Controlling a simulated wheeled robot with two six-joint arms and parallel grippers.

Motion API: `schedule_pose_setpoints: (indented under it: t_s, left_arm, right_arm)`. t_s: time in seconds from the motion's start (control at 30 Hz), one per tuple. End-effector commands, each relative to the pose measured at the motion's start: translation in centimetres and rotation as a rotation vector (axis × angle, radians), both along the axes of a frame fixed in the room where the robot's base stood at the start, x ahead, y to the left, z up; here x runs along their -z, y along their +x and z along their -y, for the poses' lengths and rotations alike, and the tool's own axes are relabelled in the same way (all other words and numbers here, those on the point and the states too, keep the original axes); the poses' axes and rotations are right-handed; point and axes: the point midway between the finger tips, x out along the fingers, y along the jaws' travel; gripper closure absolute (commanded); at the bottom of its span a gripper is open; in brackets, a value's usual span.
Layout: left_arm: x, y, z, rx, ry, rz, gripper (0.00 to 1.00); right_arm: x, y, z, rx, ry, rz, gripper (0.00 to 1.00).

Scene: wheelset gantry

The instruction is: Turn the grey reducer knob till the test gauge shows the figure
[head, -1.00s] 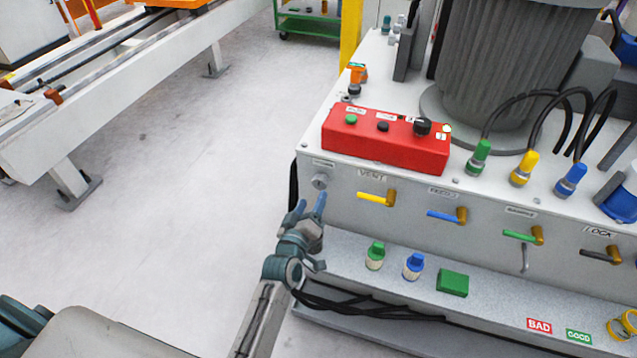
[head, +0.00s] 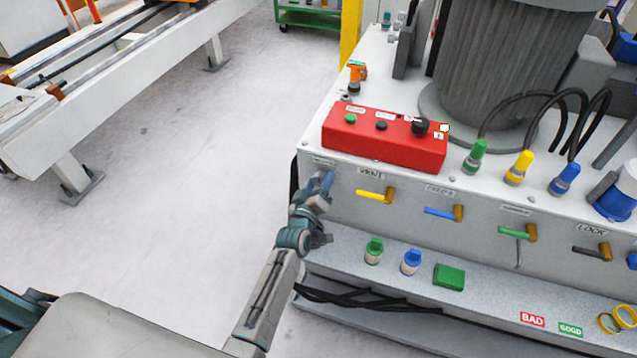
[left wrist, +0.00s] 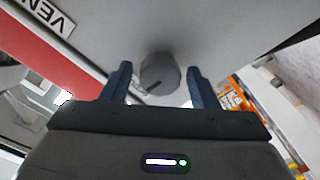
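The grey reducer knob (left wrist: 160,74) shows in the left wrist view as a round grey knob with a dark pointer line, on the cabinet's front face. My left gripper (left wrist: 160,88) is open, with one blue finger on each side of the knob and a visible gap to it on both sides. In the head view my left gripper (head: 320,182) is at the upper left corner of the cabinet front and covers the knob. I cannot make out a test gauge figure. My right gripper is not in view.
A red control box (head: 385,140) sits on the cabinet top, just above. A yellow lever (head: 372,194) is to the right of the knob. A lower ledge holds a green-capped bottle (head: 374,250), a blue-capped bottle (head: 411,262) and a green block (head: 449,276). Clear floor lies left.

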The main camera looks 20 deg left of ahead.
Motion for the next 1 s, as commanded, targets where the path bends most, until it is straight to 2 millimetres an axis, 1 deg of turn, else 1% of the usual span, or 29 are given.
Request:
schedule_pose_setpoints:
  t_s: [0.03, 0.1, 0.17, 0.2, 0.3, 0.43, 0.67, 0.7, 0.77, 0.8, 1.0]
  left_arm:
    - [0.01, -0.01, -0.01, 0.000, 0.000, 0.000, 0.56]
    - [0.01, -0.01, -0.01, 0.000, 0.000, 0.000, 0.70]
    - [0.01, -0.02, -0.01, 0.000, 0.000, 0.000, 0.82]
    - [0.01, -0.02, -0.01, 0.000, 0.000, 0.000, 0.85]
    - [0.04, -0.02, 0.00, 0.000, 0.017, 0.000, 0.85]
    - [0.08, -0.03, 0.00, 0.000, 0.099, 0.003, 0.85]
    - [0.04, -0.03, 0.01, 0.000, 0.103, 0.003, 0.85]
    - [0.04, -0.03, 0.01, 0.001, 0.103, 0.002, 0.55]
    - [0.04, -0.03, 0.01, 0.000, 0.103, 0.003, 0.43]
    - [0.04, -0.03, 0.01, 0.000, 0.103, 0.003, 0.41]
    - [0.01, -0.02, 0.01, 0.000, 0.102, 0.003, 0.41]
  right_arm:
    - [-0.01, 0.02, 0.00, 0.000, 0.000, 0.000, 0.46]
    - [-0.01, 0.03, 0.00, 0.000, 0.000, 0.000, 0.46]
    - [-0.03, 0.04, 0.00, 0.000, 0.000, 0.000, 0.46]
    - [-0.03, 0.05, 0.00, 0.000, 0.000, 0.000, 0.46]
    - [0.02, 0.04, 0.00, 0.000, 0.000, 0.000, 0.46]
    - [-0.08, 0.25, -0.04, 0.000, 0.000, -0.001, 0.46]
    - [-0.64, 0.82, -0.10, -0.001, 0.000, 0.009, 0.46]
    - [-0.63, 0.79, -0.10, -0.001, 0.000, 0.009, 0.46]
    - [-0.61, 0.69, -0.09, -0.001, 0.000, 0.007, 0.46]
    - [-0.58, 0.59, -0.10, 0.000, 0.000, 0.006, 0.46]
    - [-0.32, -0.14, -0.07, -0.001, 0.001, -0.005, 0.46]
